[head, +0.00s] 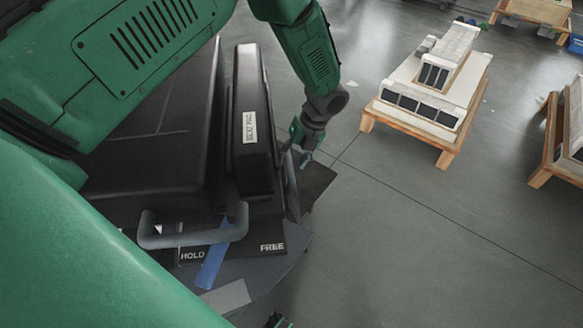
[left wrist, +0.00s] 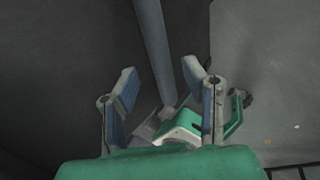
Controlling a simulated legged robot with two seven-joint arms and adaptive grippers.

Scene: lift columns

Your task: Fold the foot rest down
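My left gripper (head: 304,158) reaches down beside the right side of a black machine. The left wrist view shows this gripper (left wrist: 167,90) open, its two blue-padded fingers apart. A grey-blue bar (left wrist: 157,45) runs down between the fingers in that view; I cannot tell whether they touch it. A dark flat plate (head: 316,184) sticks out just below the gripper; I cannot tell for sure whether it or the bar is the foot rest. A small dark and green piece (head: 277,321) at the bottom edge may be my right gripper, mostly cut off.
The machine has an upright black housing (head: 252,120) with a white label. In front are a grey handle (head: 160,238), a blue strip (head: 213,262) and a panel marked HOLD and FREE (head: 272,247). Loaded wooden pallets (head: 428,88) stand at the right. Floor between is clear.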

